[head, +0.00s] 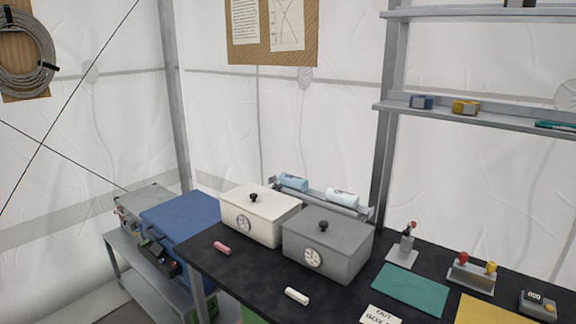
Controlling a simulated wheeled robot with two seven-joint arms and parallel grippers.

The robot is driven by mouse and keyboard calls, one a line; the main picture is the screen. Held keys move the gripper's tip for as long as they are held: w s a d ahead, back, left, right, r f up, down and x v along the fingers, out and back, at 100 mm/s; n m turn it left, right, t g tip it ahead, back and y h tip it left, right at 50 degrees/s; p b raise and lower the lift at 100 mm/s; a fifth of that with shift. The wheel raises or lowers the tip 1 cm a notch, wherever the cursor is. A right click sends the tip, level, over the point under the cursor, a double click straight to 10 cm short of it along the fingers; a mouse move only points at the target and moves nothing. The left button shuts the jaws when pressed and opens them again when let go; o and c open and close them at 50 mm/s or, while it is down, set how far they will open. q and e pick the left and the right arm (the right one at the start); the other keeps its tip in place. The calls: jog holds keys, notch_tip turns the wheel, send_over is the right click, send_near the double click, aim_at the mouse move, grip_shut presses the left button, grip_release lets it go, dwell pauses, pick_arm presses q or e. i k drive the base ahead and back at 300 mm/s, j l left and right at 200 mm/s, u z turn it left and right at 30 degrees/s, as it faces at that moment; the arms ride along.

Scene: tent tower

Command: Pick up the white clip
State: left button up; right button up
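A small white bar-shaped piece, which looks like the white clip (297,295), lies flat on the black tabletop (262,285) near its front edge. It sits in front of the grey lidded box. A similar pink piece (221,248) lies farther left, in front of the white lidded box. Neither of my grippers is in view, and nothing covers the white clip.
The white box (262,227) and grey box (350,247) have dials and black knobs. Blue-and-white rolls (341,197) are behind. Right are a green mat (412,289), a white card (379,315) and levers (472,272). A blue case (180,219) stands left.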

aim_at(295, 295)
jog(key=k+l, duration=0.25)
jog(key=l, duration=0.2)
jog(key=k+l, duration=0.25)
jog(key=l, duration=0.15)
jog(key=k+l, duration=0.2)
jog(key=l, duration=0.25)
